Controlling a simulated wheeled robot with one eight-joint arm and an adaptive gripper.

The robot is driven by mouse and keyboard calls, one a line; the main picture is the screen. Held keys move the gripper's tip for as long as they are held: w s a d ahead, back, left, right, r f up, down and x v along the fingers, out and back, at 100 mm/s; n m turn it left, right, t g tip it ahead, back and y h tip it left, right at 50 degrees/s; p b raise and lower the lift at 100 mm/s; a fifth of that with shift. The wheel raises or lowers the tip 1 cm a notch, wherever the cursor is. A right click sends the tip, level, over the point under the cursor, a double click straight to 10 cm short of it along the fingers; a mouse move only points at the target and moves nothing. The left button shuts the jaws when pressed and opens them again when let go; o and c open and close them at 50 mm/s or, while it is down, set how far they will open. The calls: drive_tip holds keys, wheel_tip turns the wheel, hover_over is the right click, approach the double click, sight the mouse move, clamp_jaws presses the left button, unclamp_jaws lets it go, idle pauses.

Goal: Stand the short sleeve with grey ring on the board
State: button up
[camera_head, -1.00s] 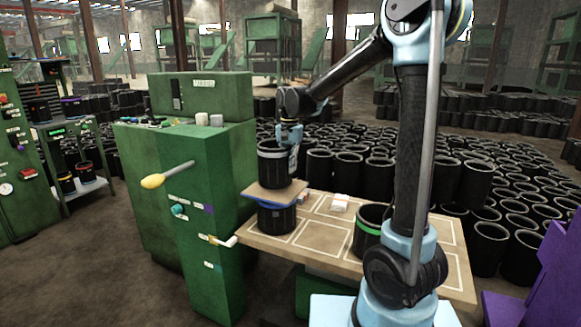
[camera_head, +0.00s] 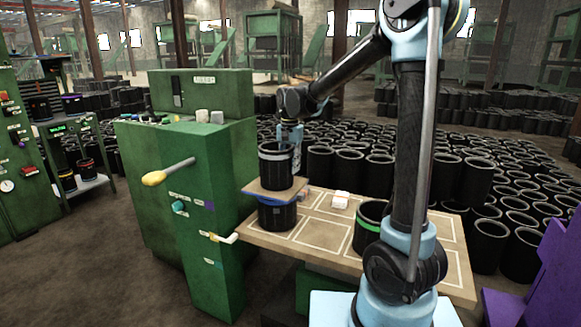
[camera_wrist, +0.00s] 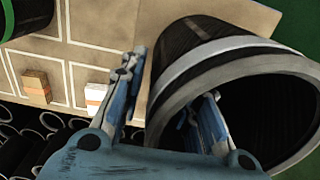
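The short black sleeve with a grey ring (camera_head: 275,166) stands upright on a small square board (camera_head: 262,190). The board lies on top of a black sleeve with a blue ring (camera_head: 276,214), which stands at the table's left end. My gripper (camera_head: 292,145) is at the grey-ringed sleeve's rim, on its right side. In the wrist view the grey-ringed sleeve (camera_wrist: 190,45) fills the right, mouth toward me. My gripper (camera_wrist: 168,95) is open, straddling its wall: one finger inside the mouth, the other outside with a visible gap. Part of the inside finger is hidden by the rim.
A green-ringed sleeve (camera_head: 368,225) stands on the table (camera_head: 325,238), partly behind my arm. Small white (camera_head: 341,198) and brown blocks lie near the table's back edge. A green machine (camera_head: 210,180) with a yellow-ended lever is close on the left. Many black sleeves stand behind the table.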

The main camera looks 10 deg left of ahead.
wheel_tip(320, 180, up, 13)
drive_tip(key=shift+r, duration=0.1)
drive_tip(key=s+d+f+n+t, duration=0.1)
drive_tip(key=s+d+f, duration=0.2)
drive_tip(key=s+d, duration=0.55)
drive_tip(key=s+d+f+n, duration=0.1)
drive_tip(key=s+d+f, duration=0.35)
drive_tip(key=d, duration=0.75)
drive_tip(key=s+d+f+n, duration=0.1)
drive_tip(key=s+d+f, duration=0.3)
drive_tip(key=s+f, duration=0.3)
drive_tip(key=s+d+f+t, duration=0.1)
drive_tip(key=s+d+f, duration=0.4)
drive_tip(key=s+f, duration=0.2)
drive_tip(key=shift+s+d+f+n, duration=0.2)
drive_tip(key=shift+s+f+n, duration=0.1)
drive_tip(key=shift+s+n, duration=0.15)
